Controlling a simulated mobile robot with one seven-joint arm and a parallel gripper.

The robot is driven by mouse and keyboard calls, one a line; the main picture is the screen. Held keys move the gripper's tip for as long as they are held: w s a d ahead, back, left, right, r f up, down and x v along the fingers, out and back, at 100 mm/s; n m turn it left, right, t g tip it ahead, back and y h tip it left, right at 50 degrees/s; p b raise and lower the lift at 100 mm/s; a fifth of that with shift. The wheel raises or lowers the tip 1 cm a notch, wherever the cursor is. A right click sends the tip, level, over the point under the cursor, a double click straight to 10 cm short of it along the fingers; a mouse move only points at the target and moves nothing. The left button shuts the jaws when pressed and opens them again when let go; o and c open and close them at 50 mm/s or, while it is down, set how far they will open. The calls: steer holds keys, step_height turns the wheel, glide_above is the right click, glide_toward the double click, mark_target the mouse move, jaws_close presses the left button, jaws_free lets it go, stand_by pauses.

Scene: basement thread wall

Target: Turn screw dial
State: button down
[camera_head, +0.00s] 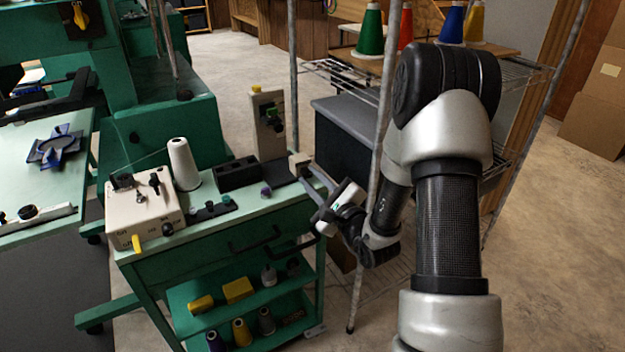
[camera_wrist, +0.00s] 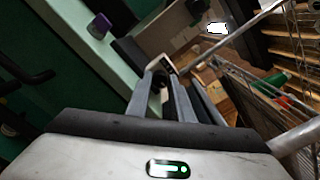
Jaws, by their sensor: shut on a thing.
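A small pale block (camera_head: 299,161) sits at the right end of the green cart, beside the foot of an upright beige device. In the wrist view the pale block (camera_wrist: 160,65) carries a dark round part (camera_wrist: 158,83), which looks like the screw dial; the fingers partly hide it. My gripper (camera_head: 306,174) reaches this block from the right, past the cart's edge. In the wrist view my gripper's fingers (camera_wrist: 168,92) point at the block and are closed on the dark part. The exact contact at the fingertips is hard to see.
The beige device (camera_head: 267,125) has green and black knobs. A beige control box (camera_head: 143,212), white thread cone (camera_head: 184,164) and black bin (camera_head: 236,174) share the cart top. A metal rack post (camera_head: 377,170) stands close beside my arm. Thread cones (camera_head: 372,30) stand on the rack.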

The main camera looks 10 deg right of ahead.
steer(key=shift+f, duration=0.1)
steer(key=c, duration=1.6)
jaws_free()
steer(key=shift+o, duration=0.2)
